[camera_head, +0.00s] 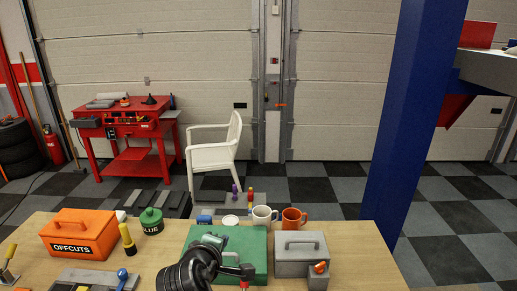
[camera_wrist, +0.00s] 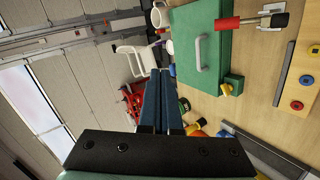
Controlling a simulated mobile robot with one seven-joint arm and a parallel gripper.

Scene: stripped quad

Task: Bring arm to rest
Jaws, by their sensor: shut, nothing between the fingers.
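My gripper (camera_wrist: 160,75) is shut and empty, its two long blue fingers side by side in the wrist view. It points out past the edge of the wooden workbench (camera_head: 355,262), towards the white chair and the red cart. My arm (camera_head: 187,272) rises at the bottom middle of the head view, in front of the green case (camera_head: 248,247) and hiding part of it. In the wrist view the green case (camera_wrist: 218,62) with its pale handle lies right of the fingertips. Whether any part of my arm touches the case I cannot tell.
An orange OFFCUTS box (camera_head: 80,234) and a green tin (camera_head: 151,221) stand on the left of the bench. A white mug (camera_head: 263,216), an orange mug (camera_head: 293,218) and a grey box (camera_head: 300,256) stand right. A blue post (camera_head: 412,120) rises beyond.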

